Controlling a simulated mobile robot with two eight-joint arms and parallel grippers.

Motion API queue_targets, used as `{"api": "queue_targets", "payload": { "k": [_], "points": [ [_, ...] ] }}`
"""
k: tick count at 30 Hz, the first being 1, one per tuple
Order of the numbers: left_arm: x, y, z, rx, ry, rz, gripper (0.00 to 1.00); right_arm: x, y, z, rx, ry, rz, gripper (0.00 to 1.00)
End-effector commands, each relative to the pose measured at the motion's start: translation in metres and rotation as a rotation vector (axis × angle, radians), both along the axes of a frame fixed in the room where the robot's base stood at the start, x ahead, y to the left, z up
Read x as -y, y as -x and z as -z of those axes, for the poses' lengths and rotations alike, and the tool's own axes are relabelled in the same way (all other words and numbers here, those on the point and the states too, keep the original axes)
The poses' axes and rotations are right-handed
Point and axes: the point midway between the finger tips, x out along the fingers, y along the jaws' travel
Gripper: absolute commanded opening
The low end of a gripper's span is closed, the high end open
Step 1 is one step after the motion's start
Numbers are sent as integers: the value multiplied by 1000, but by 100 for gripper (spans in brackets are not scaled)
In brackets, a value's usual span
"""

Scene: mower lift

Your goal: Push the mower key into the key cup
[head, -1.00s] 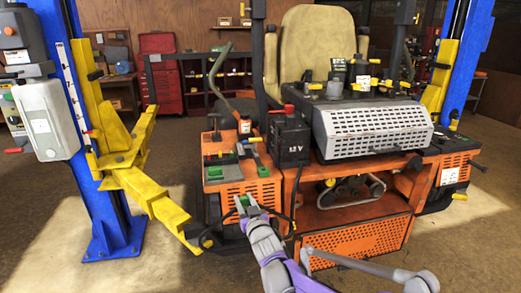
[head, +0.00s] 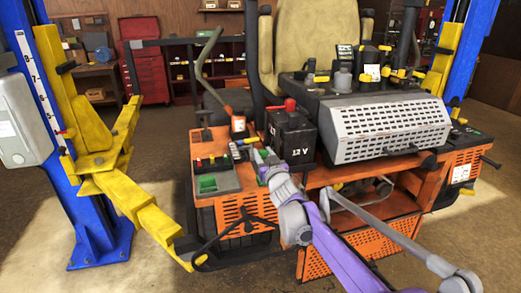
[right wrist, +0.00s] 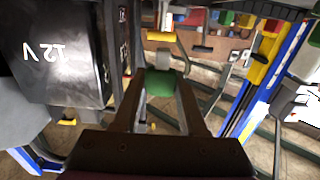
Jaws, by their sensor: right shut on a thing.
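My right gripper (head: 264,162) is over the top of the orange mower's left console, just left of the black 12 V box. In the right wrist view its fingers (right wrist: 162,88) are closed on a green piece (right wrist: 160,82), which appears to be the mower key. A pale grey round part (right wrist: 163,60) shows just beyond the green piece; I cannot tell whether they touch. I cannot pick out the key cup with certainty. The console top carries a grey panel (head: 225,182) with a green recess (head: 208,184). My left gripper is not in view.
The 12 V box (head: 291,138) stands close to the right of the gripper. A perforated grey cover (head: 390,128) lies further right. The lift's yellow arm (head: 140,207) and blue post (head: 95,225) are at left. Open floor lies front left.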

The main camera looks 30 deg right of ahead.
Motion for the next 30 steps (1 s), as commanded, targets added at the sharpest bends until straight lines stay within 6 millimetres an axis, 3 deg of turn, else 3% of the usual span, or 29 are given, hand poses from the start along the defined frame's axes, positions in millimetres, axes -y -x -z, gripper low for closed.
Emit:
{"api": "queue_targets", "payload": {
  "k": [19,30],
  "points": [
    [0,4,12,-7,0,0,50,-1,0,38,0,-1,-1,0],
    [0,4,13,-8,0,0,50,0,0,43,0,0,-1,0]
  ]
}}
